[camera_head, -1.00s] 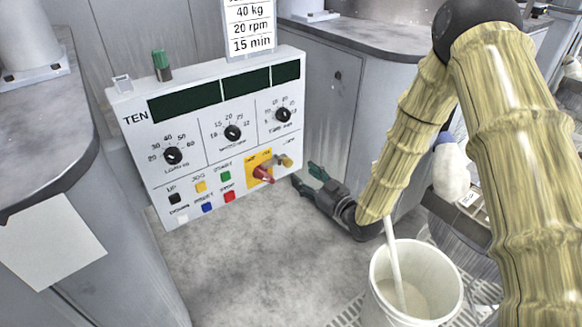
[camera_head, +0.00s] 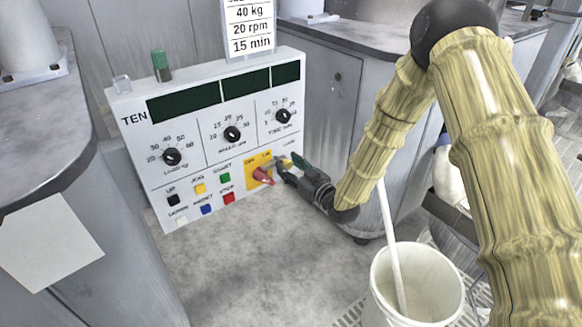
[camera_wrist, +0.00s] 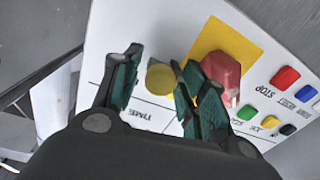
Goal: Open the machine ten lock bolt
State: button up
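The white control panel (camera_head: 138,133) marked TEN is at the left centre in the head view. Its lock bolt, a small brass-yellow round knob (camera_head: 286,162), is near its lower right corner, partly covered by my gripper (camera_head: 287,167). In the wrist view the bolt (camera_wrist: 160,79) shows its round end between the two dark green fingers of my gripper (camera_wrist: 159,66). The fingers are open, one on each side of the bolt. The right finger looks close to the bolt; contact cannot be told. The red switch handle (camera_wrist: 222,70) on its yellow plate is just beyond that finger.
Coloured push buttons (camera_head: 205,190) and several black dials (camera_head: 232,133) are on the panel. A white bucket (camera_head: 380,290) with a stick stands on the floor below my arm. A grey cabinet (camera_head: 330,95) is behind the panel's right side. The floor before the panel is clear.

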grip_shut()
jog(key=shift+w+d+r, duration=0.1)
jog(key=shift+w+d, duration=0.55)
jog(key=shift+d, duration=0.25)
jog(key=shift+w+d, duration=0.65)
jog(key=shift+d, duration=0.25)
jog(key=shift+o, duration=1.8)
grip_release()
jog(key=shift+d, duration=0.2)
jog(key=shift+a, duration=0.15)
jog(key=v, duration=1.2)
